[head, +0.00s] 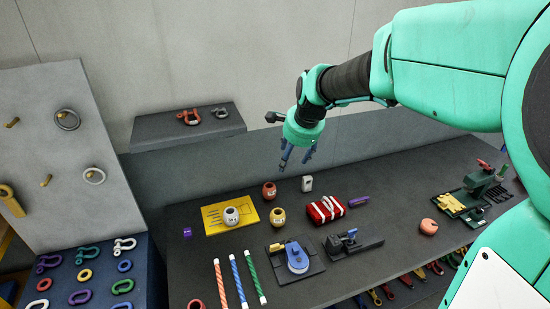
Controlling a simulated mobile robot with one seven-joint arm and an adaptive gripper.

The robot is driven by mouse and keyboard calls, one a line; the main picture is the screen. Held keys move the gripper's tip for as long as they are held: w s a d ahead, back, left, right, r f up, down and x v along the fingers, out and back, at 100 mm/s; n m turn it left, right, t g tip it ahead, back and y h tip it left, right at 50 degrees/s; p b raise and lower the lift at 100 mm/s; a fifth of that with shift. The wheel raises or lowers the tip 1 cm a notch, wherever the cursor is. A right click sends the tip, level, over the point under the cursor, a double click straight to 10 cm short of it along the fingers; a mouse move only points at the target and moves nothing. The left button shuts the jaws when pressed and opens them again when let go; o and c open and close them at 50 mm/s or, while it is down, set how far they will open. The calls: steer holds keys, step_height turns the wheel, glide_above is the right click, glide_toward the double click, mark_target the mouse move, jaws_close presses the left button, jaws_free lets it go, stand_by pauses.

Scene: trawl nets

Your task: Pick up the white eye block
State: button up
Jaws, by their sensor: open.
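My gripper (295,163) hangs above the back of the dark bench, fingers down, open and empty. Two white pieces are in view, and I cannot tell for certain which is the eye block. A small upright white block (307,185) with a dark spot near its top stands on the bench, just below the gripper in the picture. A rounded white piece (231,217) with a dark opening sits on the yellow board (214,226), further left. The gripper appears apart from both.
A red-brown rounded piece (269,191) and a yellow one (278,217) stand nearby. A red-and-white bundle (325,209) and a purple piece (358,201) lie to the right. Striped rods (239,282) and a blue-wheeled device (297,257) are in front. Bare bench shows right of the purple piece.

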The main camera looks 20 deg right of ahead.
steer(key=w+d+f+m+p, duration=0.1)
steer(key=w+d+f+m, duration=0.15)
steer(key=w, duration=0.25)
steer(key=w+d+f+m+p, duration=0.1)
steer(key=w+d+f+m, duration=0.15)
steer(key=w, duration=0.25)
steer(key=m+p, duration=0.7)
steer(key=m, duration=0.8)
glide_above(308, 177)
steer(key=s, duration=0.5)
step_height(308, 177, down, 23)
steer(key=shift+a+r+g, duration=0.15)
steer(key=shift+r+g, duration=0.05)
steer(key=shift+g, duration=0.1)
steer(key=shift+f, duration=0.15)
steer(key=shift+p+x, duration=0.3)
steer(key=shift+x, duration=3.6)
steer(key=shift+w+f, duration=0.15)
steer(key=shift+f, duration=0.05)
steer(key=shift+f, duration=0.1)
